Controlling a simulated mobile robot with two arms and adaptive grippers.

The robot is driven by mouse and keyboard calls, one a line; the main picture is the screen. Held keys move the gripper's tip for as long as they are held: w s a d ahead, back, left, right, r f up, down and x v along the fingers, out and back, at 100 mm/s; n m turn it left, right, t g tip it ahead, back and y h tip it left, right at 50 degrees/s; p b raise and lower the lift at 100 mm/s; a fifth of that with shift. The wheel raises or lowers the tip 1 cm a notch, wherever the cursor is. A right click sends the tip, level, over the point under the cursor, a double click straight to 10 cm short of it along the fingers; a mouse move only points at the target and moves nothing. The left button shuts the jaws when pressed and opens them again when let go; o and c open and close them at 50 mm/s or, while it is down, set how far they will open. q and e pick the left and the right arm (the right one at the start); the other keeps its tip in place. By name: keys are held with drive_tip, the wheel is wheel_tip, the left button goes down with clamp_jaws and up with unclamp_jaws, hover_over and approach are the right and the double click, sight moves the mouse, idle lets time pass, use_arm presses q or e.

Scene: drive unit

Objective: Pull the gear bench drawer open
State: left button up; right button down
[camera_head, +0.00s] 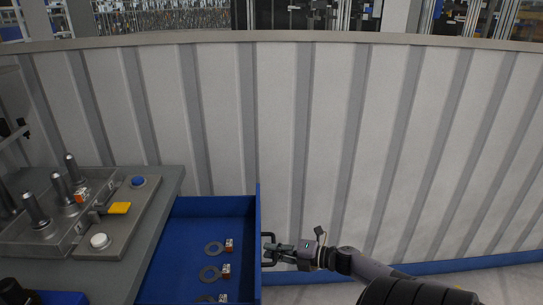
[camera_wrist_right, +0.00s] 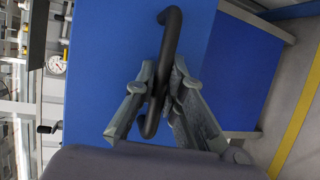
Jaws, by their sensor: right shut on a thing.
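The blue drawer (camera_head: 190,235) of the gear bench (camera_head: 172,186) stands pulled out to the right of the bench top, its inside visible from above. Its black handle (camera_head: 268,236) is on the drawer's right-hand front panel. My right gripper (camera_head: 274,250) comes in from the right and is shut on the handle. In the right wrist view, the fingers (camera_wrist_right: 158,95) close around the lower part of the black bar handle (camera_wrist_right: 171,45), in front of the blue panel (camera_wrist_right: 110,60). My left gripper is not in view.
Several grey rings (camera_head: 213,249) with small orange-and-white tags lie in the drawer. A grey fixture (camera_head: 55,215) with metal pins, a blue button (camera_head: 138,181) and a yellow part (camera_head: 120,208) sits on the bench. A ribbed pale wall (camera_head: 330,130) stands behind.

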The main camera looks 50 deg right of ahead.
drive_tip(key=c, duration=1.6)
unclamp_jaws()
drive_tip(key=shift+c, duration=0.2)
drive_tip(key=v, duration=1.2)
